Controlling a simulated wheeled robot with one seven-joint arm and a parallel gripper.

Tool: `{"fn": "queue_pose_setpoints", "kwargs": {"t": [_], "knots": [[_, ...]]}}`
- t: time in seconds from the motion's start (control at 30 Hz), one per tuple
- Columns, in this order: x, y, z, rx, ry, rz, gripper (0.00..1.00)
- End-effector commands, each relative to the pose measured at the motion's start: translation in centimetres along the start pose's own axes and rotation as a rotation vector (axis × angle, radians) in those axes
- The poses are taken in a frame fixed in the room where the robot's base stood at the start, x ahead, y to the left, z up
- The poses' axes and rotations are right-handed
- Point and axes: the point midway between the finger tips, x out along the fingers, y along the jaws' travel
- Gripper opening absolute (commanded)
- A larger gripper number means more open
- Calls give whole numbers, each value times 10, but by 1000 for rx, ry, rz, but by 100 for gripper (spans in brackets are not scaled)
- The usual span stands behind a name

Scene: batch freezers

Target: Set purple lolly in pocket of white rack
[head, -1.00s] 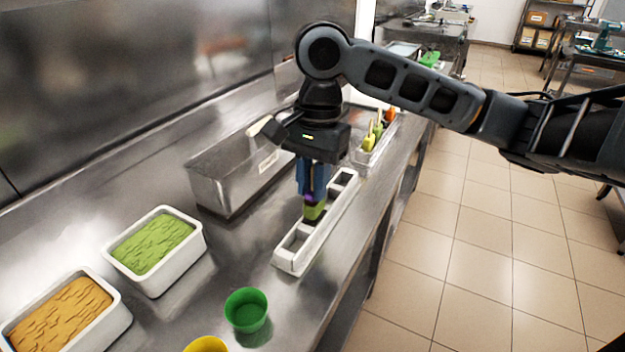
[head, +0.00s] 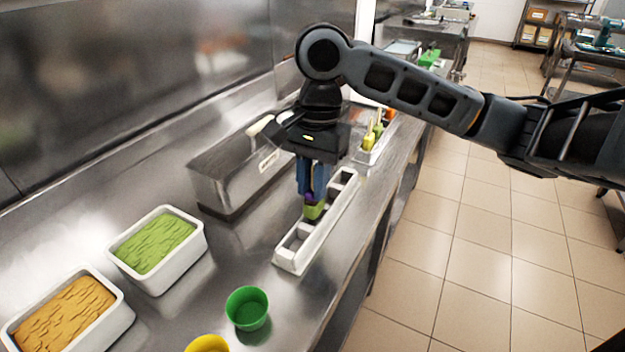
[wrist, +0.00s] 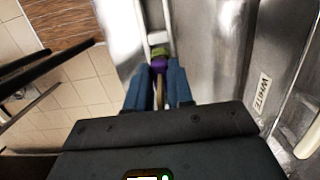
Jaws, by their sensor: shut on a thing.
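The purple lolly (head: 309,197) is held stick-up in my gripper (head: 311,190), with the blue fingers closed about its pale stick. In the wrist view the purple lolly (wrist: 159,64) shows just beyond the fingertips of my gripper (wrist: 158,82). A green block (head: 314,211) is directly below the purple in the middle of the white rack (head: 291,264); I cannot tell whether it is part of the same lolly. The rack is long and narrow, with open pockets at its near and far ends. The lolly's lower end is hidden.
A steel bin (head: 215,188) with a scoop stands left of the rack. White tubs of green (head: 165,288) and orange (head: 115,335) ice are at left. A green cup (head: 247,309) and a yellow cup (head: 207,344) are in front. Several lollies (head: 371,136) stand beyond; the counter edge is right.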

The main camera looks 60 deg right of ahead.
Motion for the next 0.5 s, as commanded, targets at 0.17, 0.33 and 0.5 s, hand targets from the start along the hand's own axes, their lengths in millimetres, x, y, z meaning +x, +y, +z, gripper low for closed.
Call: {"fn": "queue_pose_setpoints", "kwargs": {"t": [0.17, 0.33, 0.5], "knots": [[3, 0, 0, 0, 0, 0, 0], [6, 0, -1, 0, 0, 0, 0], [9, 0, -1, 0, 0, 0, 0]]}}
